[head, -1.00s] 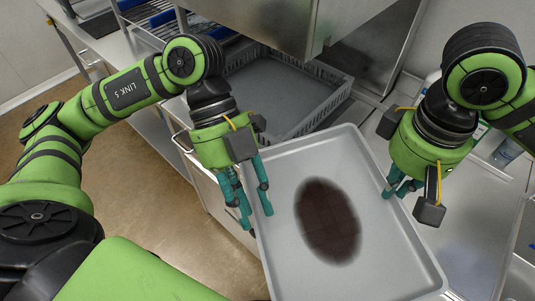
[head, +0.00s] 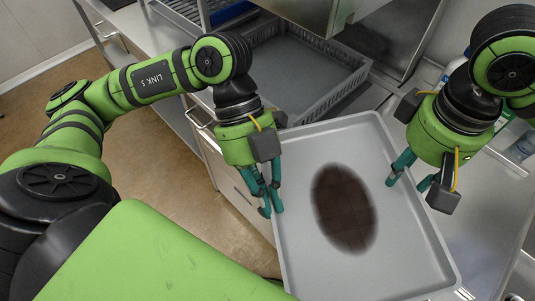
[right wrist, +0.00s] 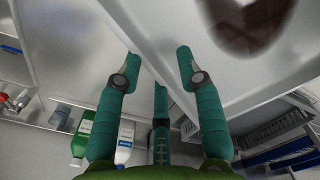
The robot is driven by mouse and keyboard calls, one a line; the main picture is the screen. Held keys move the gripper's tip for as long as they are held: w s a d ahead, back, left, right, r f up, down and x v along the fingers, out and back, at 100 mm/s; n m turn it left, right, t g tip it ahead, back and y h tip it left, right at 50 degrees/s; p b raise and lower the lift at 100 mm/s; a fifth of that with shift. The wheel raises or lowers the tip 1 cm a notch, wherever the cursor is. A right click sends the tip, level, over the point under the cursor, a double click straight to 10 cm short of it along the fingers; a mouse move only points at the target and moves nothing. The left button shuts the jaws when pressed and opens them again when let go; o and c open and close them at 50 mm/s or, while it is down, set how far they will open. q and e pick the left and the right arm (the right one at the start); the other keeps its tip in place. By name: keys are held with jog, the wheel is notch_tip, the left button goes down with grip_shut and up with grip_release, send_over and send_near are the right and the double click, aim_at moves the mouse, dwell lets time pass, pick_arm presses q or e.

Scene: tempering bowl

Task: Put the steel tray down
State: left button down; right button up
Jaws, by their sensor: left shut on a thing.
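The steel tray (head: 405,262) is a grey, shallow, rimmed rectangle in the middle of the head view. A dark brown oval patch (head: 344,207) lies on its floor. My left gripper (head: 270,203) is shut on the tray's left rim. My right gripper (head: 408,183) is open at the tray's right rim, with one finger over the tray side and the other outside it. In the right wrist view its fingers (right wrist: 157,65) stand apart, and the tray (right wrist: 190,22) shows close to the right finger. I cannot tell whether the tray's underside touches the counter.
A grey slatted crate (head: 325,95) stands behind the tray on the left. The steel counter (head: 480,215) extends to the right of the tray. Bottles stand at the right, one white (right wrist: 124,142) and one green (right wrist: 80,140) in the right wrist view. Open floor (head: 165,190) lies left.

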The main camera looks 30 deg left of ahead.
pick_arm(q)
jog(key=shift+d, duration=0.15)
pick_arm(e)
jog(key=shift+s+a+r, duration=0.1)
jog(key=shift+a, duration=0.2)
